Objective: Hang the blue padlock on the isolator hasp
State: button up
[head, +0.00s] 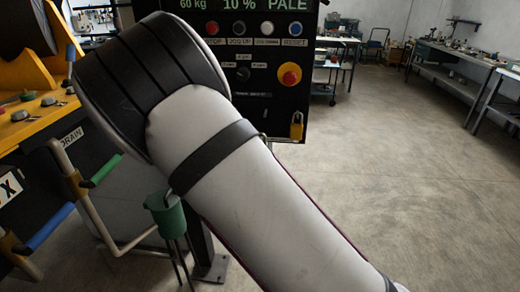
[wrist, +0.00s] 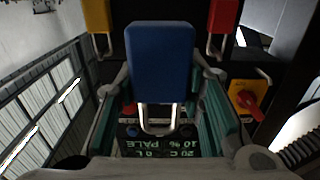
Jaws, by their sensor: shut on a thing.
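The blue padlock (wrist: 160,62) is between the two teal-padded fingers of my gripper (wrist: 163,80) in the wrist view, its metal shackle pointing down the picture. My gripper is shut on it. A yellow plate with a red handle (wrist: 250,98), which looks like the isolator, is to the right of the gripper; I cannot make out a hasp on it. In the head view my arm crosses the middle and my gripper and the blue padlock are not visible.
A yellow padlock (wrist: 97,18) and a red padlock (wrist: 222,18) flank the blue one. A dark control panel (head: 255,100) stands behind my arm, a yellow padlock (head: 296,127) at its lower corner. A yellow-and-black machine (head: 25,110) is at left. Floor at right is clear.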

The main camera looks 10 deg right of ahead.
jog(key=shift+r, duration=0.15)
jog(key=shift+r+p, duration=0.6)
jog(key=shift+r, duration=0.15)
jog(key=shift+s, duration=0.15)
jog(key=p+v, duration=0.4)
jog(key=v, duration=0.3)
jog(key=shift+r, duration=0.2)
jog(key=shift+a, duration=0.15)
dwell(0.6)
